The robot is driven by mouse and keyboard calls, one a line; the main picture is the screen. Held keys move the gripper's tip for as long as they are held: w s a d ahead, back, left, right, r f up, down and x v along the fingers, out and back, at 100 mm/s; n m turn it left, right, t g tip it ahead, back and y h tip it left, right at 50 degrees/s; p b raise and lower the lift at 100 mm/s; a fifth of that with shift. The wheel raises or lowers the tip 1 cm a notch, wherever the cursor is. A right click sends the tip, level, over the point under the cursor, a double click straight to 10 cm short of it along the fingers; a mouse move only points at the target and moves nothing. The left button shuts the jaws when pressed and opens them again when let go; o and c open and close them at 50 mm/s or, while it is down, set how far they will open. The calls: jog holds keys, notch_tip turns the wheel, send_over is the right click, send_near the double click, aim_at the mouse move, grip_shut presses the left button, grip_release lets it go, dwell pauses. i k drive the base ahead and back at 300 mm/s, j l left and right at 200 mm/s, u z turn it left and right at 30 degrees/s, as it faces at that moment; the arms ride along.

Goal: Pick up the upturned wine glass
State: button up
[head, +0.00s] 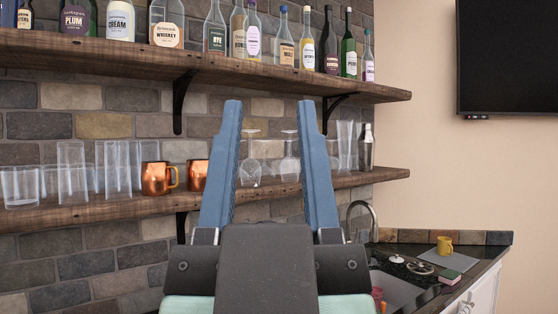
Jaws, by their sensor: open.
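Two upturned wine glasses stand on the lower wooden shelf, seen between my gripper's fingers in the head view. The left wine glass (250,171) has its bowl down and its foot up. The right wine glass (289,168) stands the same way close beside it. My gripper (268,108) is open and empty, its two blue fingers pointing up and away at the shelf. The fingers appear on either side of the glasses in the picture. How far the fingertips are from the glasses I cannot tell. The shelf below them is partly hidden by my gripper.
The lower shelf (100,211) also holds copper mugs (155,179), clear tumblers (72,170) and a metal shaker (366,148). The upper shelf (120,54) carries several bottles.

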aim_at(291, 169)
jog(key=i+l+u, duration=0.25)
jog(key=i, duration=0.45)
jog(key=i+l+u, duration=0.25)
jog(key=i+l, duration=0.2)
jog(key=i, duration=0.2)
jog(key=i+l+u, duration=0.25)
jog(key=i+l, duration=0.65)
jog(key=l, duration=0.15)
